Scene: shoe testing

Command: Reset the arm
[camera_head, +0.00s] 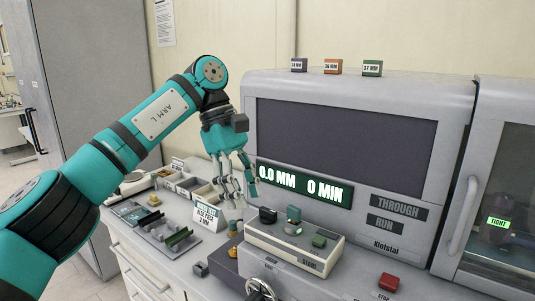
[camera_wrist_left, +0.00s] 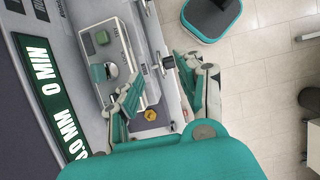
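My left arm comes in from the left in the head view, bent at a high elbow, with the forearm pointing down. My left gripper (camera_head: 238,196) hangs above the bench, in front of the machine's display and just above the white sign card (camera_head: 208,215). In the left wrist view the two fingers of the left gripper (camera_wrist_left: 160,84) are spread apart with nothing between them. The gripper is open and empty. My right gripper is not in view.
The grey test machine (camera_head: 455,105) shows 0.0 MM and 0 MIN. A white control box (camera_head: 270,238) with green buttons stands before it. A tray (camera_head: 150,230) and small bins lie left. A yellow piece (camera_wrist_left: 151,115) is near the fingers. A red button (camera_head: 389,282) is right.

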